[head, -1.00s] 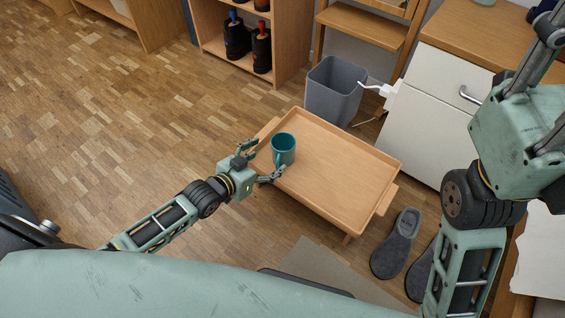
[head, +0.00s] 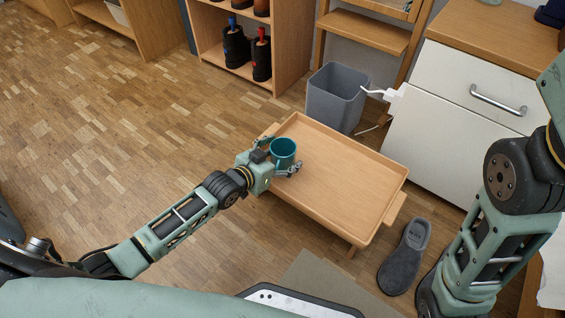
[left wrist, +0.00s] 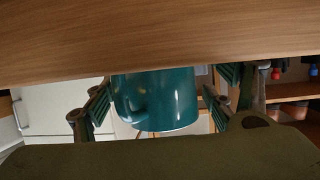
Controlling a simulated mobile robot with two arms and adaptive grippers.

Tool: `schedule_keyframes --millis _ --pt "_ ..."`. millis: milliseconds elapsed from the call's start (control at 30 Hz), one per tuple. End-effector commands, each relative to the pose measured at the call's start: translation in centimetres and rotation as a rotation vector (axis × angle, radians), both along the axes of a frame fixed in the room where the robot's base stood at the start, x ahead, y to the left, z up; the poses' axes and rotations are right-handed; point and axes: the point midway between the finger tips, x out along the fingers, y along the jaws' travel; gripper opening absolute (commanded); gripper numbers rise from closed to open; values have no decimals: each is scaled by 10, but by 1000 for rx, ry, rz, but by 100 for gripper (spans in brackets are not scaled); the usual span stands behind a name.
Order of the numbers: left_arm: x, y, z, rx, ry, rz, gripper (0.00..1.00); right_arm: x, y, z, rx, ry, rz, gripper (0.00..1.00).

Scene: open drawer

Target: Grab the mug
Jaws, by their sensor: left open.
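A teal mug (head: 283,152) stands upright on the left end of a wooden tray table (head: 340,180). My left gripper (head: 280,160) is open at the mug, with its fingers reaching along both sides of it. In the left wrist view the mug (left wrist: 157,98) sits between the two spread fingers, and a gap shows on each side, so they do not appear to press on it. The mug's handle shows toward its left side there. My right arm (head: 490,230) is at the right edge of the head view; its gripper is out of frame.
A grey bin (head: 336,98) stands behind the tray table. A white drawer cabinet (head: 460,110) is at the right. A grey slipper (head: 405,258) lies in front of the table. A shoe shelf (head: 290,60) is at the back. The floor at left is clear.

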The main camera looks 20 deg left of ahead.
Motion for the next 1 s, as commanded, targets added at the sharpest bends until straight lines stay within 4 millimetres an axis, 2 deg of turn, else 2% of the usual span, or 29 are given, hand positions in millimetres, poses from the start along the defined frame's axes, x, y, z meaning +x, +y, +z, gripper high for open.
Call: schedule_keyframes --millis 233,867,1000 --pt "0 0 0 0 0 0 76 0 0 1 0 -1 0 40" --pt "0 0 0 0 1 0 21 0 0 1 0 -1 0 40" --pt "1 0 1 -1 -2 0 19 0 0 1 1 -2 0 40"
